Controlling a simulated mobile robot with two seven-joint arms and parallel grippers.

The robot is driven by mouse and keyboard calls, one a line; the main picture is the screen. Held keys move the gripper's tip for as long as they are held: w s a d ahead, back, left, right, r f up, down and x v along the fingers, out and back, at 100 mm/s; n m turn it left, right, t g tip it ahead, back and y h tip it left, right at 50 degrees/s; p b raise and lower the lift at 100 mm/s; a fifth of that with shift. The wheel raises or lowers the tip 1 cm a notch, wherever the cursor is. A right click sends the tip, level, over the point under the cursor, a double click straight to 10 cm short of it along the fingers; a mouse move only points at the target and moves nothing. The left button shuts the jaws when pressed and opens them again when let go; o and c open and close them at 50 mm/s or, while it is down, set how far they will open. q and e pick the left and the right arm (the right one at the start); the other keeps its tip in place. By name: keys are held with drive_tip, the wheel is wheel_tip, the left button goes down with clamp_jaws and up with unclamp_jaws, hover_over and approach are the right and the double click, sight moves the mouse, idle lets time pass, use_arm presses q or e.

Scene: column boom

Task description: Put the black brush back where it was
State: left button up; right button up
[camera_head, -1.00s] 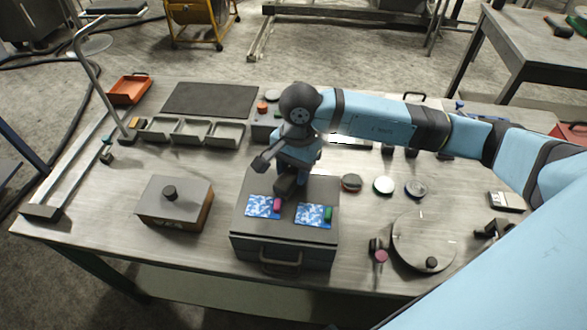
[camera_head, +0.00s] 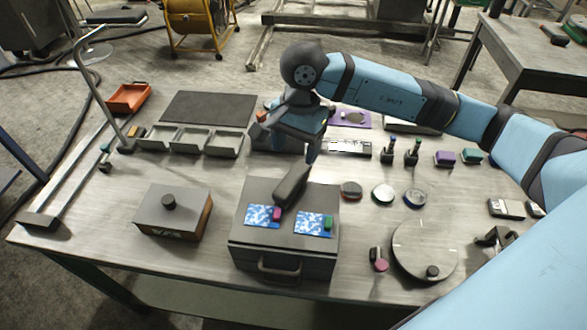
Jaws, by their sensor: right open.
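The black brush (camera_head: 291,187) appears as a dark, elongated shape over the lid of the grey box with a front handle (camera_head: 245,223). It slants between and behind two blue-and-white patterned cards, and its upper end points to the back right. It appears to rest on the lid, though its contact is hard to make out. My right gripper (camera_head: 288,136) is open above and behind the brush, its fingers spread and apart from it. The gripper hides part of the table behind the box. My left gripper is not in view.
A pink block (camera_head: 277,214) and a green block (camera_head: 328,222) lie on the cards. A knobbed box (camera_head: 174,213) stands left. A round plate (camera_head: 424,243) and several discs lie right. Grey trays (camera_head: 191,141) and a dark mat (camera_head: 210,108) are behind.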

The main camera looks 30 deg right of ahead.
drive_tip(key=r, duration=0.4)
drive_tip(key=shift+w+d, duration=0.15)
drive_tip(key=shift+d, duration=0.1)
